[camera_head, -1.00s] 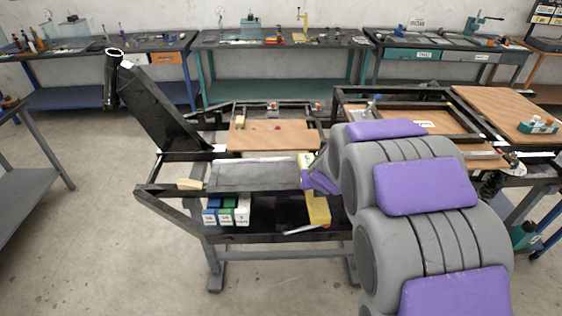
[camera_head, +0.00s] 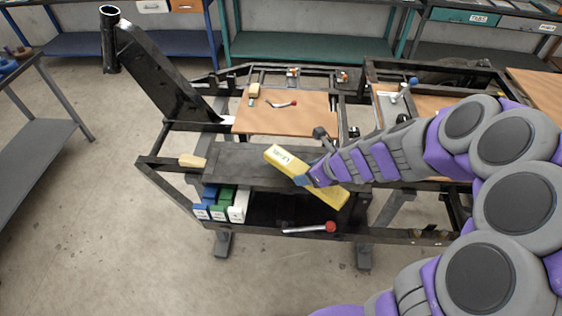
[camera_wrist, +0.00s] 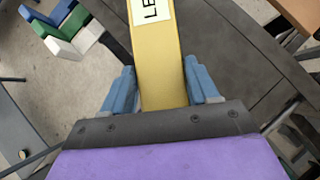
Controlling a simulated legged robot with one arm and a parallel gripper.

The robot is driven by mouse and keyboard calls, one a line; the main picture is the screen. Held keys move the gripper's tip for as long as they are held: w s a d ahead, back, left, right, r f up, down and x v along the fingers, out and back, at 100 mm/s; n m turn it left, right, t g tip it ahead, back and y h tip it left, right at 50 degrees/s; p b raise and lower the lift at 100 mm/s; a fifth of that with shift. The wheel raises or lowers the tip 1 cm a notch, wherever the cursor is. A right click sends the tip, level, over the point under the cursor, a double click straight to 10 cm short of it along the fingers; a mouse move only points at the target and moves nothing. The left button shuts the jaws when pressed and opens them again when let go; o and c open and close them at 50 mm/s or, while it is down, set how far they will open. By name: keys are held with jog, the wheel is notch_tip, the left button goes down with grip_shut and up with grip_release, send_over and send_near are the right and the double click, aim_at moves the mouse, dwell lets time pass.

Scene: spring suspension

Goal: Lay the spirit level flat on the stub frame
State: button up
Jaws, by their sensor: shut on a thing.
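The yellow spirit level (camera_head: 325,190), with a white label, is held in my gripper (camera_head: 303,181). In the head view it slants from upper left to lower right in front of the dark grey plate (camera_head: 228,165) of the black frame, which looks like the stub frame (camera_head: 166,75). I cannot tell whether it touches the frame. In the wrist view the level (camera_wrist: 160,55) stands between the two blue fingers of my gripper (camera_wrist: 160,72), which are shut on it. My purple and grey arm hides part of the frame's right side.
Blue, green and white boxes (camera_head: 238,207) stand in the lower tray. A red-ended tool (camera_head: 310,229) lies there too. A tan block (camera_head: 192,161) sits on the left rail. The wooden board (camera_head: 275,118) behind holds small tools. The grey plate's left part is clear.

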aim_at(287, 153)
jog(key=s+a+r+n+g+y+p, duration=0.1)
jog(key=s+a+r+n+g, duration=0.1)
jog(key=s+a+n+g, duration=0.4)
jog(key=shift+n+t+y, duration=0.3)
jog(key=shift+n+t, duration=0.4)
jog(key=w, duration=0.4)
jog(key=w+f+b, duration=0.1)
jog(key=w, duration=0.4)
jog(key=w+a, duration=0.1)
jog(key=w, duration=0.4)
jog(key=shift+w+f, duration=0.15)
jog(key=shift+f, duration=0.1)
notch_tip(287, 153, down, 4)
jog(key=shift+r+b, duration=0.2)
jog(key=shift+b, duration=0.4)
jog(key=shift+r, duration=0.1)
jog(key=o, duration=1.4)
jog(key=shift+f, duration=0.2)
jog(key=p+v, duration=0.1)
jog(key=v, duration=1.1)
jog(key=shift+r+p, duration=0.2)
jog(key=shift+p, duration=0.2)
